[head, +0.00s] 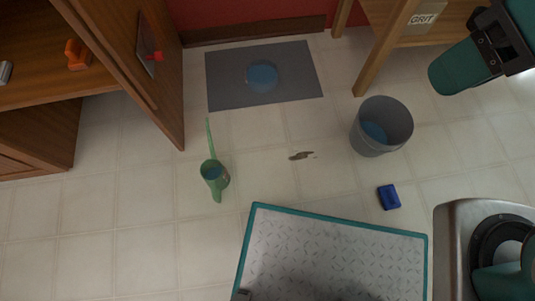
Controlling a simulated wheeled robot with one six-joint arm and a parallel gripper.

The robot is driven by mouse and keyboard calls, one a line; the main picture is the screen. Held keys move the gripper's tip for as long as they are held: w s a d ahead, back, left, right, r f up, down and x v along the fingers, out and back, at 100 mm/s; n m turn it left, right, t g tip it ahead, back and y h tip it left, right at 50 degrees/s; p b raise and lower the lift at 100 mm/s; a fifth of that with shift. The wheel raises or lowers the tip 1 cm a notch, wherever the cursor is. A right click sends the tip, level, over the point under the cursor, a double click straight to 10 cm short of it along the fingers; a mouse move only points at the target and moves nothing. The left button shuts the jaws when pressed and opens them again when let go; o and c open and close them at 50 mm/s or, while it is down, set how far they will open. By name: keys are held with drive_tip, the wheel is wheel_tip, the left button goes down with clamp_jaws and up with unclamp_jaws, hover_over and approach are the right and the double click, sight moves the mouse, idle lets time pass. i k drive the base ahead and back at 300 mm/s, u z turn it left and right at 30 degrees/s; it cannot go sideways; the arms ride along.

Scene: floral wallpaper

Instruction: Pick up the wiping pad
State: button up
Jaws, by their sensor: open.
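A small dark blue block (389,196), which looks like the wiping pad, lies on the tiled floor right of centre. It is below the grey bucket and just above the upper right part of the teal-edged tray. Nothing touches it. A teal and black link of my arm shows at the upper right, but my gripper's fingers are not visible in the head view.
A grey bucket (394,112) with blue inside stands near a wooden table leg (378,62). A brown stain (301,155) marks the floor. A green long-handled scoop (221,184), a grey mat (225,82) and an open cabinet door (130,60) are left. A teal-rimmed tray (340,225) fills the bottom.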

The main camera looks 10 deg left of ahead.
sight(388, 195)
drive_tip(key=u, duration=0.5)
drive_tip(key=k, duration=1.4)
drive_tip(key=z, duration=1.3)
